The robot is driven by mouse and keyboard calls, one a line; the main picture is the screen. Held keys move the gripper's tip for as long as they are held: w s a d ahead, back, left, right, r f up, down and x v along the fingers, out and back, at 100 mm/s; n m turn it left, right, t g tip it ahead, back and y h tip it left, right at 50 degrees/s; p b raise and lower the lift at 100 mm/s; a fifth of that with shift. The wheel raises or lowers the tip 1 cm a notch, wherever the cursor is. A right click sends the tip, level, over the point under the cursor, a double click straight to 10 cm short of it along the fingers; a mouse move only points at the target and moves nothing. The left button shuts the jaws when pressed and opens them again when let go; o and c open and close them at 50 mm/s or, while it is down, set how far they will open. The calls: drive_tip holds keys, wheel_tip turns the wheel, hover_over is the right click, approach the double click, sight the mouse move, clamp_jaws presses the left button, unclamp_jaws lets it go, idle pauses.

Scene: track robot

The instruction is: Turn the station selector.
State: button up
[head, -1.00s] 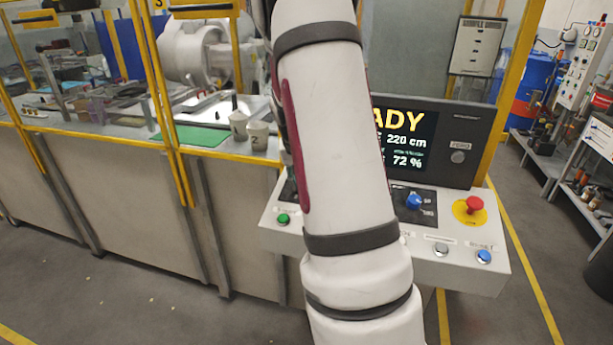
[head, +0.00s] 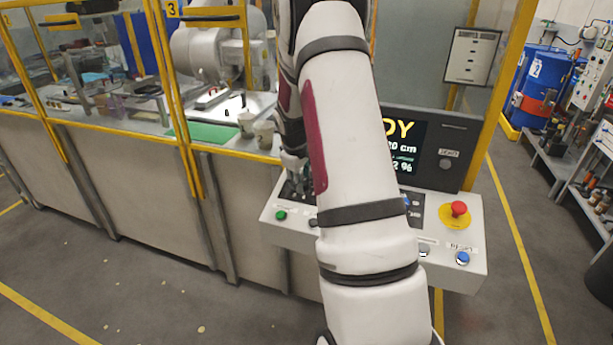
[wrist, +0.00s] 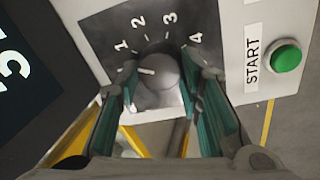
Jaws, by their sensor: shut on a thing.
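The station selector (wrist: 160,74) is a round grey knob on a dark plate marked 1 to 4 in the wrist view. Its short white line points to the left in the picture, on the side of the 1. My gripper (wrist: 161,66) is shut on the knob, with one green-padded finger at its left and one at its right. In the head view my gripper (head: 294,165) shows beside my arm, low over the left part of the console (head: 300,232). The knob itself cannot be made out there.
A green START button (wrist: 287,58) is right of the selector plate; it also shows in the head view (head: 281,215). A red emergency button (head: 459,209) and a blue button (head: 462,258) are on the console's right. Cups (head: 264,133) stand behind the yellow-framed fence. My arm hides the console's middle.

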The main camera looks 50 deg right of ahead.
drive_tip(key=n+p, duration=0.2)
drive_tip(key=n, duration=0.3)
drive_tip(key=shift+s+n+p, duration=0.1)
drive_tip(key=shift+n+p, duration=0.2)
idle(0.4)
drive_tip(key=o, duration=1.2)
drive_tip(key=shift+c, duration=0.2)
drive_tip(key=shift+r, duration=0.1)
drive_tip(key=v, duration=1.1)
drive_tip(key=shift+s+r, duration=0.2)
drive_tip(key=shift+r, duration=0.2)
